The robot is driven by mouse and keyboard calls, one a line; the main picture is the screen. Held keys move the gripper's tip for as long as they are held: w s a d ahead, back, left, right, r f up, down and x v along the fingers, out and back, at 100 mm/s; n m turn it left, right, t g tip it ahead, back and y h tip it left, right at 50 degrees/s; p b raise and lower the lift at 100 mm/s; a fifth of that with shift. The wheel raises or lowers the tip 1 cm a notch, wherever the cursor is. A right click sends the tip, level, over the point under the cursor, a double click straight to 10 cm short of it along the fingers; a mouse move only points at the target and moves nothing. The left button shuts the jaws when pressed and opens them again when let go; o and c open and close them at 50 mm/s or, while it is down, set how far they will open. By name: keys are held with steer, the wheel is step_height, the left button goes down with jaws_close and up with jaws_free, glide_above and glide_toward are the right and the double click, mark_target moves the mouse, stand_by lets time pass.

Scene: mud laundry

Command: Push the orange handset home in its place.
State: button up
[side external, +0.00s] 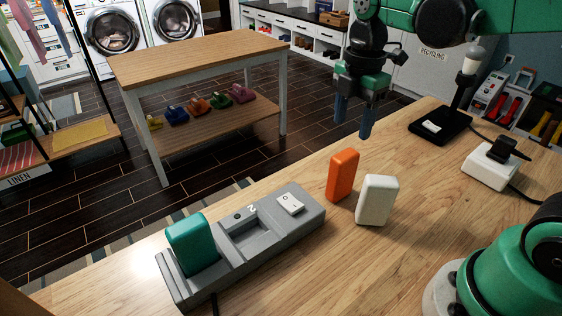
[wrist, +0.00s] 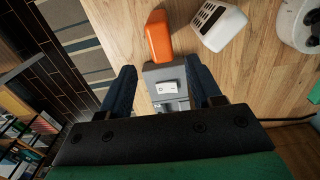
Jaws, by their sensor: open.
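The orange handset (side external: 343,174) stands upright on the wooden worktop, apart from the grey base (side external: 290,228). In the wrist view the orange handset (wrist: 158,37) is beyond the fingertips. The grey base has an empty recess (side external: 250,236) in its middle, a teal handset (side external: 192,243) seated at its left end and a white switch (side external: 290,204) at its right end. The switch (wrist: 167,88) also shows between my fingers in the wrist view. My gripper (side external: 352,122) is open and empty, above and behind the orange handset. It also shows in the wrist view (wrist: 162,75).
A white handset (side external: 377,200) stands close beside the orange one, to its right. A black stand (side external: 440,125) and a white box with a black plug (side external: 490,168) are at the right. Bare worktop (side external: 330,265) lies in front of the base.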

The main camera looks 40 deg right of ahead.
mark_target(346, 154)
steer(key=shift+f, duration=4)
steer(key=c, duration=0.8)
steer(key=shift+c, duration=0.2)
steer(key=shift+r, duration=3)
